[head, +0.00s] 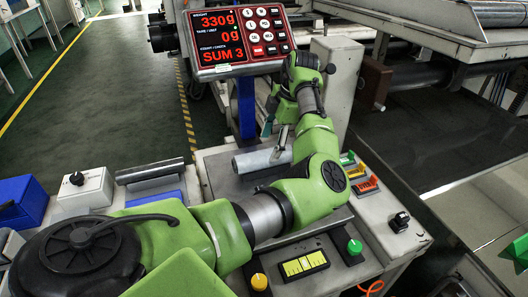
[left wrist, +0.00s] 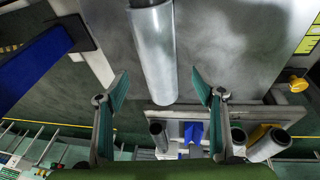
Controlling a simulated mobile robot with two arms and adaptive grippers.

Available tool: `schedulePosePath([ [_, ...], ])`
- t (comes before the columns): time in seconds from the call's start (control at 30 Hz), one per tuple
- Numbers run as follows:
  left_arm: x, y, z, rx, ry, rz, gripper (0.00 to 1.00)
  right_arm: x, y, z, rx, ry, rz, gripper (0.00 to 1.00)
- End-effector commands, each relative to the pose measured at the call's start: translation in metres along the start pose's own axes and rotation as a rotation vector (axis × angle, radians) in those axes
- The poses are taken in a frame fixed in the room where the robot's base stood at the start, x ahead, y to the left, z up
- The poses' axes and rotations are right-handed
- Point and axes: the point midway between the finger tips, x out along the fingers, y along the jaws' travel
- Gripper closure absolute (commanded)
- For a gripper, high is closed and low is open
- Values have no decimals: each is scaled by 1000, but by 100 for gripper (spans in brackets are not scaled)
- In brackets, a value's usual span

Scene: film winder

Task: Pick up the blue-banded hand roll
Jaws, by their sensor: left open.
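A pale film-wrapped roll (head: 262,161) lies on the grey bench top in the head view, just below my left gripper (head: 276,128). In the left wrist view a pale roll with a dark end (left wrist: 155,55) extends down between the spread fingers of the left gripper (left wrist: 160,88). The fingers are open, with a gap to either side of the roll in the picture. A second roll (head: 150,171) lies on the left beside the bench. I cannot make out a blue band on either roll.
A scale display (head: 238,38) on a blue post (head: 246,105) stands close behind the gripper. A white switch box (head: 85,190) and blue bin (head: 22,202) are at the left. Yellow (head: 259,282) and green (head: 354,247) knobs sit at the bench front.

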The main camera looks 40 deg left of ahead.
Motion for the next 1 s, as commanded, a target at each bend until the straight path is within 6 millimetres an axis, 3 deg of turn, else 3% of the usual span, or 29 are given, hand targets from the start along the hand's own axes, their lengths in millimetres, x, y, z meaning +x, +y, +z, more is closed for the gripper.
schedulePosePath([
  [0.17,13,0,0,0,1,-2,38,-8,0,-2,0,6,1,60],
  [0.5,55,2,-1,-1,0,-2,38,-47,2,-4,3,25,4,60],
  [0.77,57,2,-1,-1,0,-1,38,-51,2,-4,3,26,5,60],
  [1.0,57,2,-1,-1,0,-1,89,-51,2,-4,3,26,5,60],
])
